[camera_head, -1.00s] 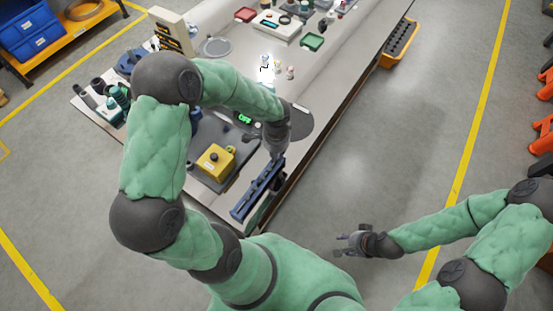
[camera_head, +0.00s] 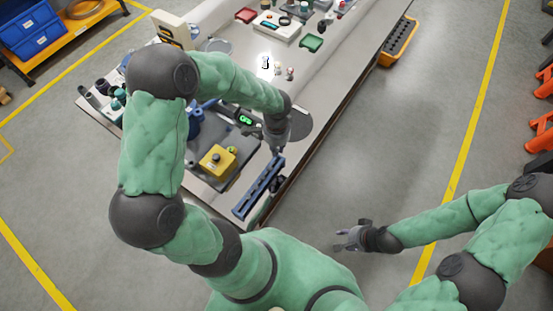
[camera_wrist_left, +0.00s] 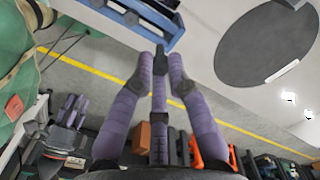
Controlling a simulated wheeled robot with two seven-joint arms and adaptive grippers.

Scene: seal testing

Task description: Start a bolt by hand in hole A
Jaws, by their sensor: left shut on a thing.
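My left gripper (camera_head: 279,150) hangs over the near edge of the table, just above the far end of a blue slotted block (camera_head: 256,192). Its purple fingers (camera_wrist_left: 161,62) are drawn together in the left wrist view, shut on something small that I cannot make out. The blue block also shows at the top of that view (camera_wrist_left: 128,14), beyond the fingertips and apart from them. No bolt and no hole marked A can be told apart. My right gripper (camera_head: 347,238) is open and empty over the floor, right of the table.
A yellow box with a button (camera_head: 216,162) and a device with a green display (camera_head: 246,119) stand left of my left gripper. A grey disc (camera_head: 302,122) lies beside it.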

